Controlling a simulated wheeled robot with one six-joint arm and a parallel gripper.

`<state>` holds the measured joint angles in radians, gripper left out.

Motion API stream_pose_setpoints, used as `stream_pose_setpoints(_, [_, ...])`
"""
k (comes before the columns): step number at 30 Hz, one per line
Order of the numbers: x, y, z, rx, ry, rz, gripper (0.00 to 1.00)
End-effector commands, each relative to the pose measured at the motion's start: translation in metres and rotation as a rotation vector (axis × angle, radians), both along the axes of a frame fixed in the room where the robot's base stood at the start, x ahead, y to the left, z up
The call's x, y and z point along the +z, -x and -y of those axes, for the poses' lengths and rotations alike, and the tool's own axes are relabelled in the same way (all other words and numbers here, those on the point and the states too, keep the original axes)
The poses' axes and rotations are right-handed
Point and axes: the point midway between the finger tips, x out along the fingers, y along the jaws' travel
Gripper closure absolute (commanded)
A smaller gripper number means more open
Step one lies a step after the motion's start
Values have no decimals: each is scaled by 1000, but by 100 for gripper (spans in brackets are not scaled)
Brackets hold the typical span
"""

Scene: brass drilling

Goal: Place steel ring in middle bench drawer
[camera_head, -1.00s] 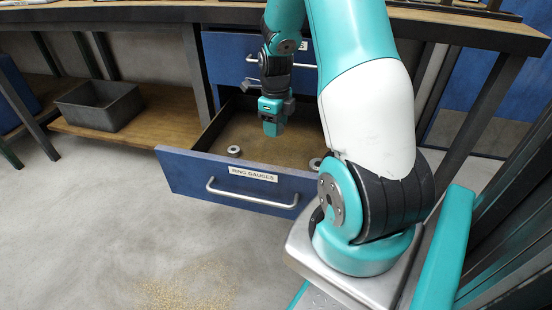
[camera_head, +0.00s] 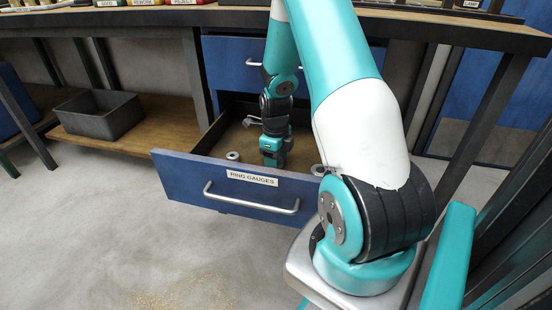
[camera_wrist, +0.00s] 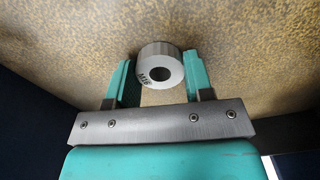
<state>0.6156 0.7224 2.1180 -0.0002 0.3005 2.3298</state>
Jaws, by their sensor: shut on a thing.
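The bench drawer labelled RING GAUGES (camera_head: 180,181) is pulled open, below a shut blue drawer. My gripper (camera_head: 272,164) points down inside it, low near the drawer floor. In the wrist view it is shut on a steel ring (camera_wrist: 172,63), a thick grey ring with a dark hole and a marking on its face. The ring is between the teal fingers, close to the speckled brown drawer floor (camera_wrist: 60,45); I cannot tell if it touches. In the head view the held ring is hidden behind my gripper.
One grey ring (camera_head: 232,156) lies in the drawer left of my gripper, another (camera_head: 319,169) at the right, partly covered by my arm. The shut drawer (camera_head: 232,62) and bench top (camera_head: 400,22) stand above. A dark bin (camera_head: 98,115) sits on the shelf at left.

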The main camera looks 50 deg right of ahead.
Motion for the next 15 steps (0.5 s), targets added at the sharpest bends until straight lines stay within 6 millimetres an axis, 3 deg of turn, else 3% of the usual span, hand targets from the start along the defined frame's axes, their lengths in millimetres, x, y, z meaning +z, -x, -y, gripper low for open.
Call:
stream_pose_setpoints(1, [-2,0,0,0,0,0,81])
stream_pose_setpoints(2, [-2,0,0,0,0,0,48])
stream_pose_setpoints(5, [-2,0,0,0,0,0,27])
stream_pose_setpoints(15, [4,0,0,0,1,1,27])
